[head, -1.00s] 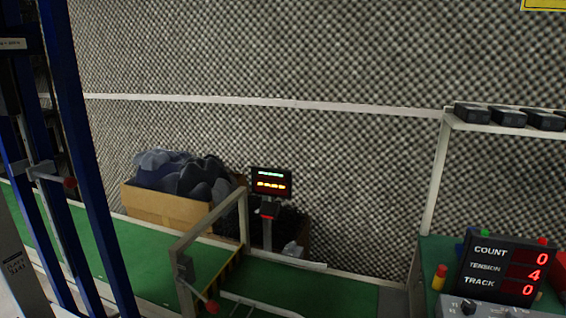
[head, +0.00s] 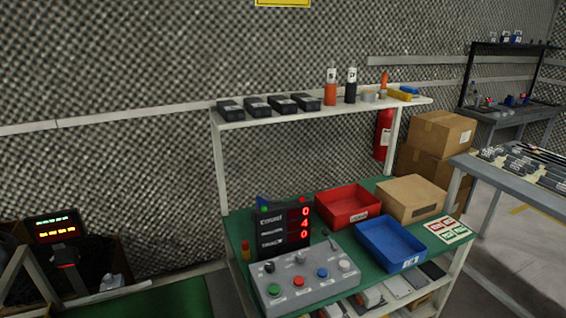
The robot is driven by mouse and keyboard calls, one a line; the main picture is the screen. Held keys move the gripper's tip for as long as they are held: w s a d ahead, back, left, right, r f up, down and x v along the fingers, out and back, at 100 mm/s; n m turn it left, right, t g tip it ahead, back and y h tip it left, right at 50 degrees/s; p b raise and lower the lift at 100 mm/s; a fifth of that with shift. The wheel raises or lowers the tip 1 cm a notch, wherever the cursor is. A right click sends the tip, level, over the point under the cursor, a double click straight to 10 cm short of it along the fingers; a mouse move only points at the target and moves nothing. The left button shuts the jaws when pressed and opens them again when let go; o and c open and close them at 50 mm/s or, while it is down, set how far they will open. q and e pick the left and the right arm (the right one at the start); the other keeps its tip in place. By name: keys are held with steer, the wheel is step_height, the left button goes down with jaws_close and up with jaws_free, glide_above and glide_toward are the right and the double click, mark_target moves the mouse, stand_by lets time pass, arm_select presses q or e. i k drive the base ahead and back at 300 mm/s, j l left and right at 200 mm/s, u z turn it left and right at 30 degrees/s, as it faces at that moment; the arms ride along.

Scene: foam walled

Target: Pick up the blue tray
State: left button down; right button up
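The blue tray (head: 378,238) lies on the green top of a workbench (head: 318,253), toward its front right. It looks empty, with a small white label on its front wall. A red tray (head: 347,204) sits behind it to the left, and a cardboard box (head: 411,197) sits behind it to the right. Neither of my grippers shows in the head view.
A grey control box (head: 303,283) with coloured buttons and a counter display (head: 283,232) stand left of the blue tray. A shelf (head: 310,109) with black boxes and bottles rises above the bench. A grey table (head: 519,181) stands at the right. Cartons (head: 436,141) stand behind.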

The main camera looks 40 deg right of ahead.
mark_target(391, 245)
steer(key=l+z, duration=0.1)
steer(key=z, duration=2.05)
steer(key=i+l+u, duration=0.15)
steer(key=i, duration=0.3)
steer(key=i+l+u, duration=0.15)
steer(key=i, duration=0.25)
steer(key=i+l+u, duration=0.1)
steer(key=i+l, duration=0.25)
steer(key=i, duration=0.1)
